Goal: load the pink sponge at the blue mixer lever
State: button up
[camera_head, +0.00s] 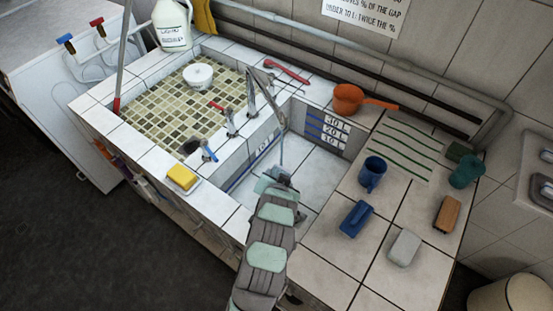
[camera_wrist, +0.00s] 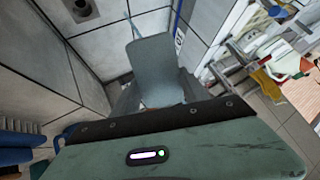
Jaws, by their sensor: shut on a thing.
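My gripper (camera_head: 277,176) is low inside the right-hand sink basin. I cannot tell what this piece is. A mixer lever with a blue part (camera_head: 208,152) stands on the divider left of the basin, apart from my gripper. A lever with a red part (camera_head: 216,106) stands behind it. No pink sponge can be made out in either view. A yellow sponge (camera_head: 182,178) lies on the front left ledge.
A thin spout (camera_head: 281,133) hangs into the basin close to my gripper. An orange dipper (camera_head: 349,98) and a red tool (camera_head: 286,71) lie on the back ledge. A blue mug (camera_head: 371,175), blue brush (camera_head: 355,219), pale block (camera_head: 404,248) and brown brush (camera_head: 447,213) occupy the right counter.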

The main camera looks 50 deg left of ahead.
jog(key=p+v, duration=0.2)
jog(key=v, duration=0.4)
jog(key=shift+s+d, duration=0.15)
jog(key=shift+s, duration=0.05)
dwell(0.7)
